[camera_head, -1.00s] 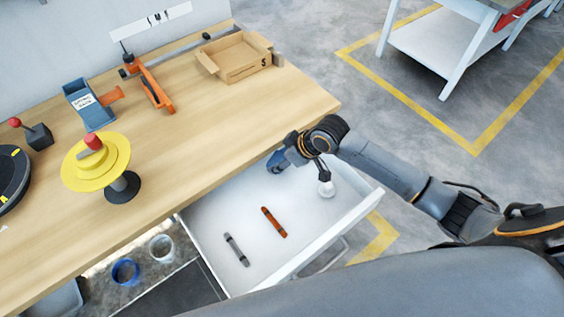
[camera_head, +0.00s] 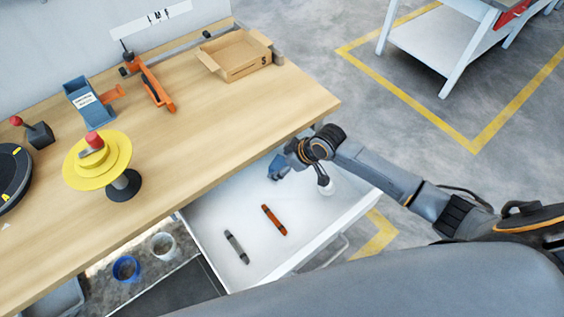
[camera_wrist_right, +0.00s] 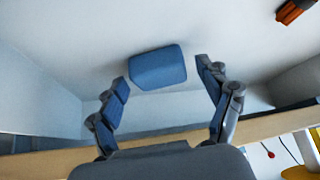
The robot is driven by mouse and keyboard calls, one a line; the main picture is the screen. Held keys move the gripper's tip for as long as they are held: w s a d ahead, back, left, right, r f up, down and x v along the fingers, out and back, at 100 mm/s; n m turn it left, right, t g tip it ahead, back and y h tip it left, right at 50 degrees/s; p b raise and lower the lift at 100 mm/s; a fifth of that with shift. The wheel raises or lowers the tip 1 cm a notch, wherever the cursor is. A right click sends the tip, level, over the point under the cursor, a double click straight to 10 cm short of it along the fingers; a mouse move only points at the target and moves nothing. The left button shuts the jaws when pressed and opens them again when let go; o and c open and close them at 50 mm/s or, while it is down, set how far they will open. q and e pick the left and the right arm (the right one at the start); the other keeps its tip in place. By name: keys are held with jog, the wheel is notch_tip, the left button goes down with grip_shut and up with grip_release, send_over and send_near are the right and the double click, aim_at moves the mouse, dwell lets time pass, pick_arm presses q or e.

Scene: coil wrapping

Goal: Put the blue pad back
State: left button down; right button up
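The blue pad (camera_wrist_right: 158,68) is a small rounded block on the white inside of the open drawer (camera_head: 205,212) in the right wrist view. My right gripper (camera_wrist_right: 166,72) is open, with one finger on each side of the pad and a visible gap to both. The pad lies between and slightly beyond the fingertips; I cannot tell the exact height. In the head view my right gripper (camera_head: 301,172) is over the back right part of the drawer. There I cannot tell the pad from the gripper's bluish finger. My left gripper is not in view.
An orange bar (camera_head: 274,220) and a grey bar (camera_head: 237,248) lie in the drawer. The wooden tabletop (camera_head: 200,150) overhangs its back. On it stand a yellow reel (camera_head: 82,172), a blue holder (camera_head: 95,113), an orange tool (camera_head: 158,92) and a cardboard box (camera_head: 238,62).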

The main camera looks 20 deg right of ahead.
jog(key=shift+r, duration=0.2)
jog(key=v, duration=1.2)
